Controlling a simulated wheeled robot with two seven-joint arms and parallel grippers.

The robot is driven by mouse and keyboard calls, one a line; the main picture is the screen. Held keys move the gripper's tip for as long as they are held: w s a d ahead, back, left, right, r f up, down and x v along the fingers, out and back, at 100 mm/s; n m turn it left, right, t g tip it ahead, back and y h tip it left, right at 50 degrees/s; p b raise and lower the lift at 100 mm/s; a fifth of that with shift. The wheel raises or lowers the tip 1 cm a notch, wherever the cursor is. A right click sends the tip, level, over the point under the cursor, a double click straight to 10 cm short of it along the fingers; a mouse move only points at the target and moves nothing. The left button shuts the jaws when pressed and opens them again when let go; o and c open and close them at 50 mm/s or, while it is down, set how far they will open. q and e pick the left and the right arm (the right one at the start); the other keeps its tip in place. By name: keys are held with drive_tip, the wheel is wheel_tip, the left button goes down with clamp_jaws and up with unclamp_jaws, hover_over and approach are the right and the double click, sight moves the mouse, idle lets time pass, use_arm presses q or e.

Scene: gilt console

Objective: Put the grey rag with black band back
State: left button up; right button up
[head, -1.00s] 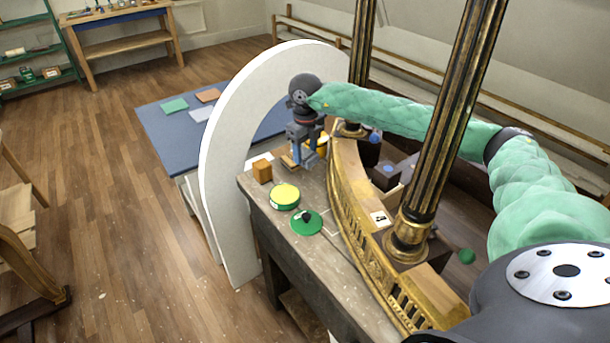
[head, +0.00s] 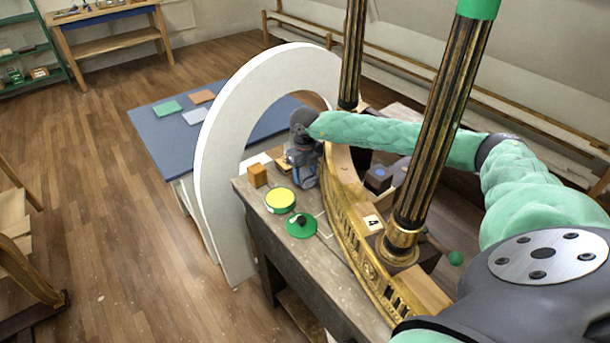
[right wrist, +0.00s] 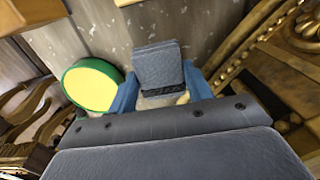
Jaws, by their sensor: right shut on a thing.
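The grey rag with its black band (right wrist: 158,66) shows in the right wrist view, between the two blue fingers of my right gripper (right wrist: 161,92). The black band lies across its near end, close to the fingers. In the head view my right gripper (head: 306,180) is low over the worktop, beside the gilt rail of the console (head: 345,225). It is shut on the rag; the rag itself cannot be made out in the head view. The rag's contact with the worktop cannot be told. My left gripper is not in view.
On the worktop (head: 262,222) stand an orange block (head: 257,176), a yellow-topped green tin (head: 280,200) and a green disc with a dark knob (head: 300,226). Black-and-gilt columns (head: 440,130) stand close to my right arm.

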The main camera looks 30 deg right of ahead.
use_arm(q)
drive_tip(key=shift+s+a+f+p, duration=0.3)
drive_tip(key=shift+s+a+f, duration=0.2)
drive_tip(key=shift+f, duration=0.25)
use_arm(e)
drive_tip(key=shift+f, duration=1.05)
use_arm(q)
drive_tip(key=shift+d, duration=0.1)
use_arm(e)
drive_tip(key=shift+f, duration=0.15)
drive_tip(key=o, duration=0.9)
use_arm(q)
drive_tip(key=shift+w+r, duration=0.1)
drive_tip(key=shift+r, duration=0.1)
use_arm(e)
drive_tip(key=shift+o, duration=0.2)
drive_tip(key=shift+r, duration=0.2)
